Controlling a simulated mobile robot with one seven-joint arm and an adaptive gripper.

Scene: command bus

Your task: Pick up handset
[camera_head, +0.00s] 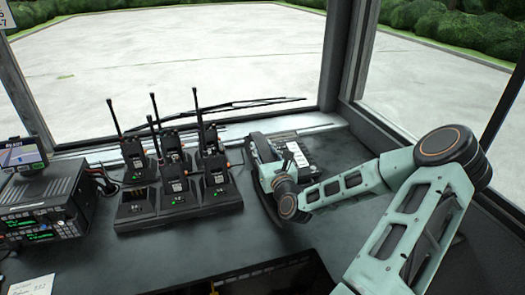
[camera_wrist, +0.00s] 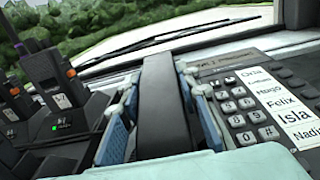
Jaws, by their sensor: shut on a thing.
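The handset (camera_wrist: 165,100) is a long black bar at the left side of a desk phone (camera_wrist: 243,108) with a keypad and white name labels. In the head view the handset (camera_head: 261,147) shows partly, its near part hidden by my gripper (camera_head: 268,174). The phone (camera_head: 305,150) stands on the dark console by the window. In the wrist view my gripper (camera_wrist: 162,118) has one blue-padded finger on each side of the handset and is shut on it. I cannot tell whether the handset is clear of its cradle.
Several black radios with antennas stand in a charger (camera_head: 178,207) close left of the phone. A radio unit with a screen (camera_head: 45,205) is farther left. The window (camera_head: 180,75) and its ledge lie behind. The console is bare in front of the charger.

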